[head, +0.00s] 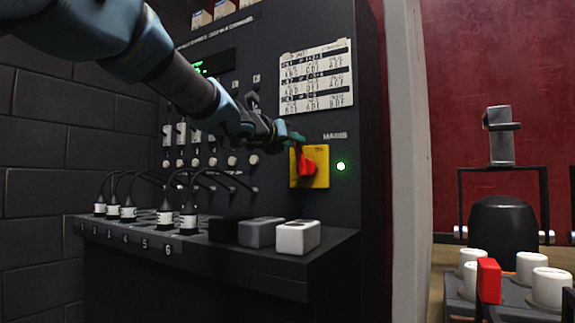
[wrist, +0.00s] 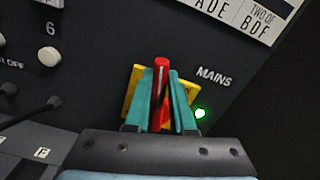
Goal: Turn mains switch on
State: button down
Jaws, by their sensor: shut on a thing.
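The mains switch is a red handle (head: 306,163) on a yellow plate (head: 321,158), mounted on the dark panel under the word MAINS. In the wrist view the red handle (wrist: 161,92) stands between the two teal fingers of my gripper (wrist: 163,100), with the yellow plate (wrist: 132,88) behind. My gripper is shut on the handle; in the head view my gripper (head: 297,139) is at its top. A green lamp (head: 341,166) beside the plate is lit, and it also glows in the wrist view (wrist: 200,113).
Below the panel is a ledge with black, grey and white blocks (head: 297,237) and several plugs with cables (head: 188,218). A paper chart (head: 316,78) is above the switch. A pale post (head: 408,150) stands right of the cabinet. A box with white knobs and a red lever (head: 488,281) is at lower right.

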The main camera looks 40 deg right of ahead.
jog(key=shift+s+d+m+b, duration=0.15)
jog(key=shift+s+m+b, duration=0.3)
jog(key=shift+m+b, duration=0.3)
jog(key=shift+s+d+m+b, duration=0.1)
jog(key=shift+s+m+b, duration=0.3)
jog(key=shift+m+b, duration=0.35)
jog(key=c, duration=0.8)
grip_release()
jog(key=shift+o, duration=0.2)
jog(key=shift+r, duration=0.1)
jog(key=b+v, duration=0.1)
jog(key=v, duration=1)
jog(key=shift+d, duration=0.1)
